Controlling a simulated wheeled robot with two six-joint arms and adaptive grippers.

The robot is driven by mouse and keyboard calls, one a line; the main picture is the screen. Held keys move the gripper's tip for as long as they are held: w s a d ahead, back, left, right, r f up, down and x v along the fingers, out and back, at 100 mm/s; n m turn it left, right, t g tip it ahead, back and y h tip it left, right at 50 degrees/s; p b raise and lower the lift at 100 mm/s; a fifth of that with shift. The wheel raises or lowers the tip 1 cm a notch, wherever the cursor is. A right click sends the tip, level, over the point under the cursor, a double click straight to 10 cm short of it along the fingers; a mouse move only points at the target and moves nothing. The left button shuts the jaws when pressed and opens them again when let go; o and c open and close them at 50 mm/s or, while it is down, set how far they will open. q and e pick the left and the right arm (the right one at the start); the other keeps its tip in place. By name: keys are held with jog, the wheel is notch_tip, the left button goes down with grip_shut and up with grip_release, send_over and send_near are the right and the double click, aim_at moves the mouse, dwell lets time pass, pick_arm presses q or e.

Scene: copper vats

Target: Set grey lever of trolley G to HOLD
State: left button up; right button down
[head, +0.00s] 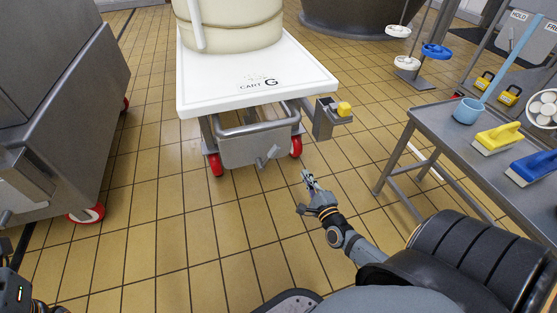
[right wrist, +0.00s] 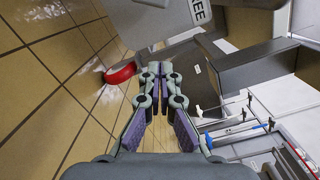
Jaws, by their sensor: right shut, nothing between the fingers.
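Trolley G has a white top (head: 215,92) marked "CART G" and a grey box under it in the head view. A small grey lever (head: 268,157) sticks out at the lower front of that box; I cannot read its setting. My right gripper (head: 308,183) is shut and empty, apart from the lever, nearer to me and to its right. In the right wrist view the closed fingers (right wrist: 160,72) point toward grey metal with a partly cut-off label (right wrist: 205,12) ending in "EE". I cannot make out the lever there.
Trolley G has red wheels (head: 296,146) and carries a cream vat (head: 230,25). A yellow-topped control (head: 343,108) sits at its right side. A steel cabinet (head: 60,110) stands left. Tiled floor between is clear.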

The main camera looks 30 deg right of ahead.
aim_at(269, 157)
dwell(0.3)
jog(key=w+a+r+b, duration=0.1)
jog(key=w+r+b, duration=0.1)
jog(key=w, duration=0.9)
jog(key=shift+w+a, duration=0.2)
jog(key=shift+a, duration=0.05)
